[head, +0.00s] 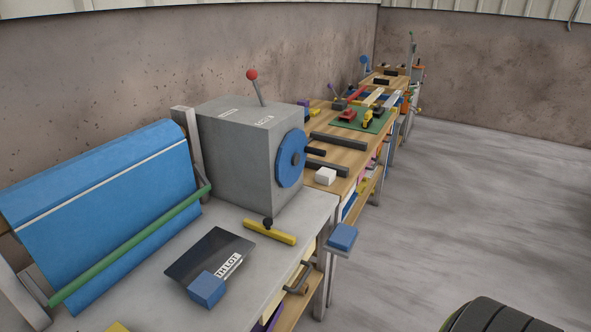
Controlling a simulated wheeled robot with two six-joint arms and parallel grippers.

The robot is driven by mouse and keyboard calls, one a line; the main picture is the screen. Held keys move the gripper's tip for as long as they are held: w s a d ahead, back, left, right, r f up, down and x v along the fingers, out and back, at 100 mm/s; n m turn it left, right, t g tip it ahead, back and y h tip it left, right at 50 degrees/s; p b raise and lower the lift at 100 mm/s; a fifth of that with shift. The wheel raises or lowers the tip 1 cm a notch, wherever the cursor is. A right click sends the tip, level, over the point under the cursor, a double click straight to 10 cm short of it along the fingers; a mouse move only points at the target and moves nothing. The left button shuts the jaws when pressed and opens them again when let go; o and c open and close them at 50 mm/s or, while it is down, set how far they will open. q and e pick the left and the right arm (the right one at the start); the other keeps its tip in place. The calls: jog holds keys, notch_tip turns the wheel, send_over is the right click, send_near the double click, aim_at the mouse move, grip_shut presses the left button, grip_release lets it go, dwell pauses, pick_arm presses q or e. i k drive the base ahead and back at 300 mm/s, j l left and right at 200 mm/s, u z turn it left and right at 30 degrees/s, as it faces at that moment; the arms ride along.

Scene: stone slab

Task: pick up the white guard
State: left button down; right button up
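A small white block (326,176) sits on the near end of the wooden bench, close to its right edge and beside the grey machine. It is the clearest loose white thing in view, but I cannot tell for sure that it is the white guard. Nothing is touching it from above. Neither of my grippers is in the head view.
A grey machine (240,155) with a blue disc (290,158) stands on the stone slab (145,290). A blue panel (110,205), green bar (135,245), yellow bar (270,232) and dark plate (190,262) with a blue block (207,289) are nearby. Open floor lies right.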

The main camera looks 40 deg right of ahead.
aim_at(324, 176)
jog(key=i+l+u, duration=0.1)
jog(key=l+u, duration=0.15)
jog(key=l, duration=0.95)
jog(key=l+u, duration=0.3)
jog(key=l, duration=0.95)
